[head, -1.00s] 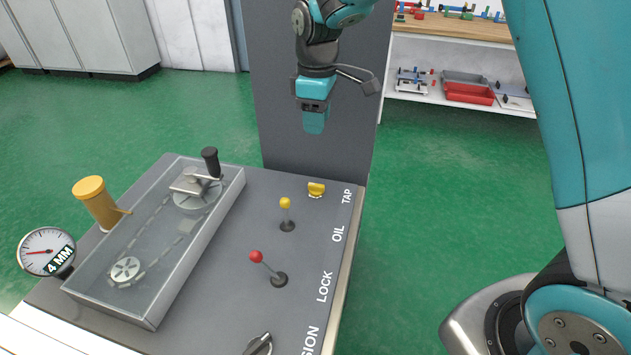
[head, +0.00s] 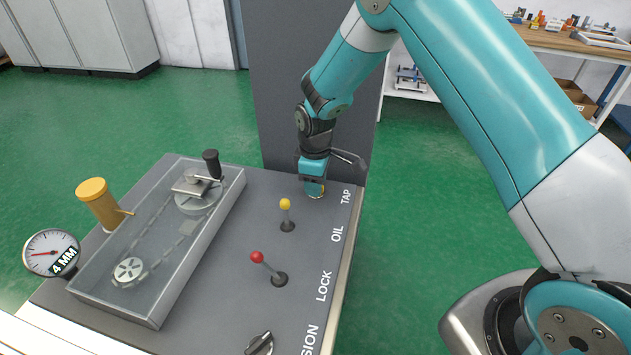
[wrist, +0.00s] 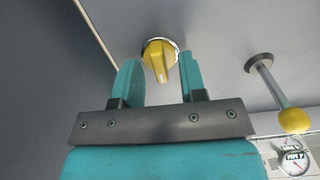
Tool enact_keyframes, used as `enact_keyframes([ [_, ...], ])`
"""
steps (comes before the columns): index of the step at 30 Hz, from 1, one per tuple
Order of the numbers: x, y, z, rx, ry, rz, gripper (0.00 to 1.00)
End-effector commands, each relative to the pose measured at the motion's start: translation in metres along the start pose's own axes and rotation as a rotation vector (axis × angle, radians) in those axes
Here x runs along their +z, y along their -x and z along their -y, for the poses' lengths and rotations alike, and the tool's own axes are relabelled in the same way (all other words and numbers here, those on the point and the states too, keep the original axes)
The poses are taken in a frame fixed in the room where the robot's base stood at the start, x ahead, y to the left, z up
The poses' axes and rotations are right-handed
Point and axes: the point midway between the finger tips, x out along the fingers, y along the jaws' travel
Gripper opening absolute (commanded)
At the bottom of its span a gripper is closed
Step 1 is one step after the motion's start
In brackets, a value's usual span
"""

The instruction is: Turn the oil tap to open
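The oil tap is a small yellow knob (wrist: 160,62) with a pale line on its grip, set in the grey panel. In the wrist view it lies between and just beyond the two teal fingers of my gripper (wrist: 160,85). The fingers stand apart with a gap on each side of the knob, so my gripper is open and holds nothing. In the head view my gripper (head: 313,190) points down over the tap at the far right of the panel, next to the TAP label. Only a sliver of yellow shows there; the rest is hidden.
A yellow-tipped lever (head: 286,206) stands close in front of the tap, and a red-tipped lever (head: 257,257) is nearer. A clear-covered chain box (head: 165,262) with a black-handled crank (head: 211,163) is on the left. A grey upright panel (head: 275,115) rises behind.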

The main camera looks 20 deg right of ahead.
Motion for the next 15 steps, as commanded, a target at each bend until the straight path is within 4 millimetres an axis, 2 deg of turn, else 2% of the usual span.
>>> enact_keyframes([
  [11,-0.0001,-0.0059,-0.0001,0.001,0.0,-0.001,0.38],
  [15,-0.0001,-0.0057,-0.0001,0.001,0.0,-0.001,0.06],
])
